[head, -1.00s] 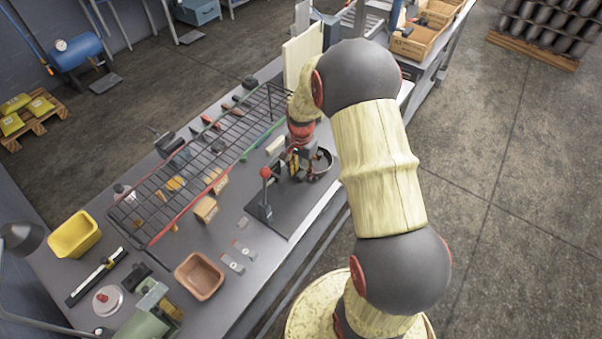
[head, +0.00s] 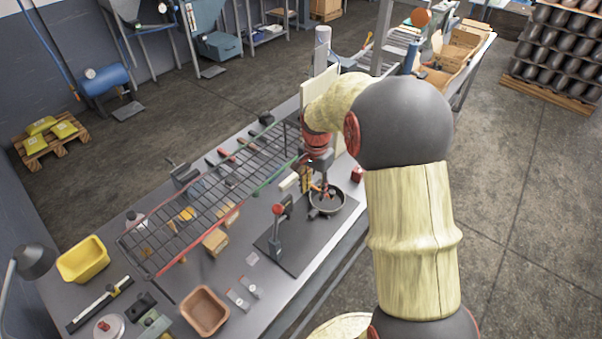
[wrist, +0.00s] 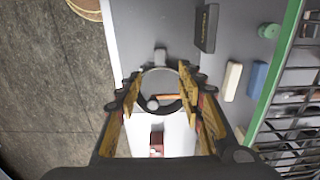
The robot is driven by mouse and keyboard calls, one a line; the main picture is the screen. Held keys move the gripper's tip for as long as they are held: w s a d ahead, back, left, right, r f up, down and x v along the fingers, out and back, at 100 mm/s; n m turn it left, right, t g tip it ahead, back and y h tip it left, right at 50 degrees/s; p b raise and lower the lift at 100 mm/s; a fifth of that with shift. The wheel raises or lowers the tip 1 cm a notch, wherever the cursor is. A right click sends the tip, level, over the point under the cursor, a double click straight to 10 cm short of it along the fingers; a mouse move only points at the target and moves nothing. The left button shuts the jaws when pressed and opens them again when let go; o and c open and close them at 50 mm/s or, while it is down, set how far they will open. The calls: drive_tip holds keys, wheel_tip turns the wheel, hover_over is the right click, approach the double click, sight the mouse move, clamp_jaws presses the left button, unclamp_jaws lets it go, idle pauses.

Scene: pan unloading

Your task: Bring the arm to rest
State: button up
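My gripper (head: 318,187) hangs above the round dark pan (head: 341,205) on the workbench. In the wrist view, my gripper (wrist: 159,88) has its two yellow-and-black fingers spread apart, with nothing held between them. The pan (wrist: 176,107) shows beyond and between the fingers, partly hidden by them. A small brownish-orange piece and a pale round piece show at the pan; I cannot tell exactly what they are. My arm is bent, reaching over the bench's right side.
A dark wire rack (head: 180,222) runs along the bench left of my gripper. A red-knobbed lever stand (head: 277,232) stands close by on a dark plate. A brown tray (head: 205,311) and a yellow bin (head: 83,259) lie nearer the front left.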

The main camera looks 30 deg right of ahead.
drive_tip(key=s+a+r+n+t+b, duration=0.2)
drive_tip(key=s+a+r+n+b, duration=0.1)
drive_tip(key=s+a+r+n, duration=0.4)
drive_tip(key=s+a+r+n+t+b, duration=0.3)
drive_tip(key=s+a+r+n, duration=0.3)
drive_tip(key=s+a, duration=0.5)
drive_tip(key=s+n+b, duration=0.1)
drive_tip(key=s, duration=0.2)
drive_tip(key=shift+s+a+r+t, duration=0.15)
drive_tip(key=shift+s+r+t, duration=0.15)
drive_tip(key=shift+r, duration=0.1)
drive_tip(key=shift+c, duration=0.8)
